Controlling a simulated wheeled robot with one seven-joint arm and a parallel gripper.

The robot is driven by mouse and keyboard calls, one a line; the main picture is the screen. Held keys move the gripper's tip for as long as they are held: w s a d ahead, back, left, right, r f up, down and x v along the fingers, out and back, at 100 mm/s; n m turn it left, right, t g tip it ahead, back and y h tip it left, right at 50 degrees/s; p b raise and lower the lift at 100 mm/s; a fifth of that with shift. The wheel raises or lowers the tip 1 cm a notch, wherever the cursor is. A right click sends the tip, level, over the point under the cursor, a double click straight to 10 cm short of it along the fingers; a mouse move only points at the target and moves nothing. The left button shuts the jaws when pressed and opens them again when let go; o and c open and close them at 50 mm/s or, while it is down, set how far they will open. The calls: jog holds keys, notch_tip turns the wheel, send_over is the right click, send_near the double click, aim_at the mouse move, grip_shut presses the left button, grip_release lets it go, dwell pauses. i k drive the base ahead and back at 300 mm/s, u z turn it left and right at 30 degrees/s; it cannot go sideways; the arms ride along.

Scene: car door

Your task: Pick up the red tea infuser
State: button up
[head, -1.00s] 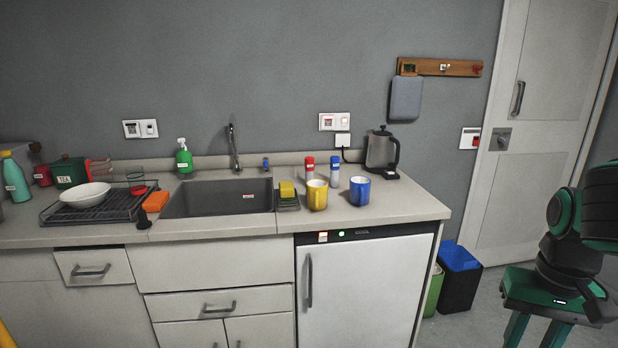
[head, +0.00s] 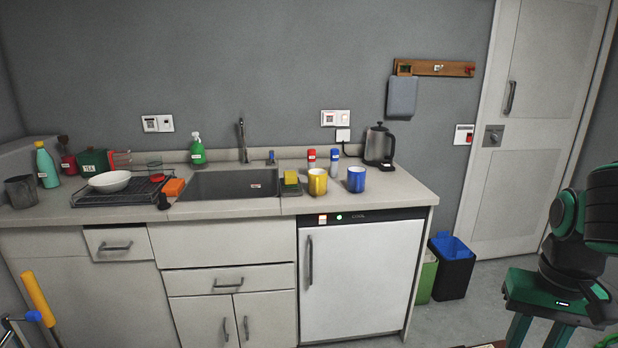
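A small red round thing (head: 155,164) lies at the back of the dark drying rack (head: 100,198) on the left of the counter. A red handle-like thing (head: 122,158) stands beside the green TEA box (head: 93,161). Either may be the red tea infuser; they are too small to tell. A small red thing (head: 469,70) also hangs on the wooden wall rail. Parts of my arm show at the right edge, well away from the counter. My gripper is not in view.
A white bowl (head: 110,181) sits on the rack, with an orange sponge (head: 174,187) to its right. The sink (head: 228,184), yellow mug (head: 317,182), blue mug (head: 356,179) and kettle (head: 379,145) follow rightward. A yellow-handled thing (head: 38,298) stands at lower left. Bins (head: 453,272) stand right of the fridge.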

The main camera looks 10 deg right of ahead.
aim_at(312, 153)
jog(key=k, duration=0.9)
jog(key=u, duration=0.35)
jog(key=i, duration=2.05)
jog(key=z, duration=0.6)
jog(key=i, duration=0.45)
jog(key=z, duration=0.3)
